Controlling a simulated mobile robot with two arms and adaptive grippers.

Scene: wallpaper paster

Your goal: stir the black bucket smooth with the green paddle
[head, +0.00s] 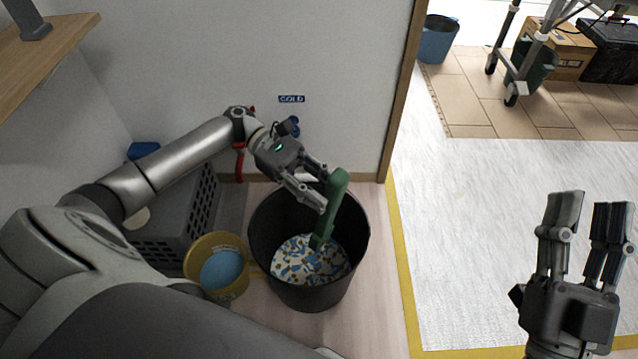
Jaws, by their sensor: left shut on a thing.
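The black bucket (259,240) stands on the floor near the wall. It holds a white mix speckled with blue and orange-brown bits (295,262). The green paddle (330,205) leans in the bucket, its top end above the rim and its lower end at the mix. My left gripper (322,193) is shut on the paddle's upper part, above the bucket. My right gripper (590,205) is at the lower right, away from the bucket, with its fingers apart and nothing between them.
A yellow bucket with blue contents (202,251) stands left of the black bucket. A grey crate (168,245) is behind it. A wooden post (401,90) and wall are at the back. The pale floor (470,210) to the right is clear.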

